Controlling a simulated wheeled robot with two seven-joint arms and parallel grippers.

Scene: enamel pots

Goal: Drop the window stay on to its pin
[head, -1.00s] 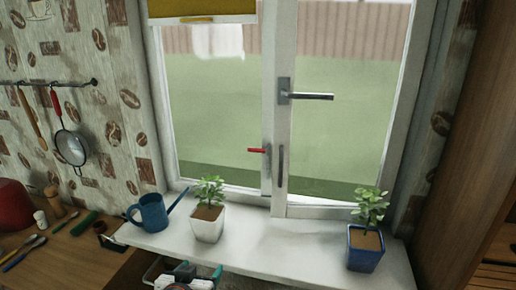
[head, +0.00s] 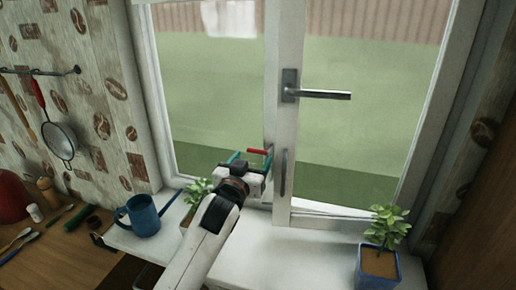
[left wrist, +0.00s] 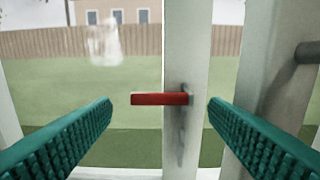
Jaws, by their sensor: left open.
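A short red grip (head: 258,151) shows low on the window's middle post, and I take it to be the window stay's. In the left wrist view the red grip (left wrist: 160,99) lies level, with a grey metal piece (left wrist: 183,122) at its right end. My left gripper (head: 252,159) is open, its teal ribbed fingers one on each side of the red grip and apart from it. Whether the fingertips reach as far as the grip is hard to tell. I cannot make out the pin. My right gripper is not in view.
A blue watering can (head: 144,216) and a potted plant (head: 198,188), partly behind my arm, stand left on the sill (head: 290,255). A blue-potted plant (head: 380,262) stands right.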

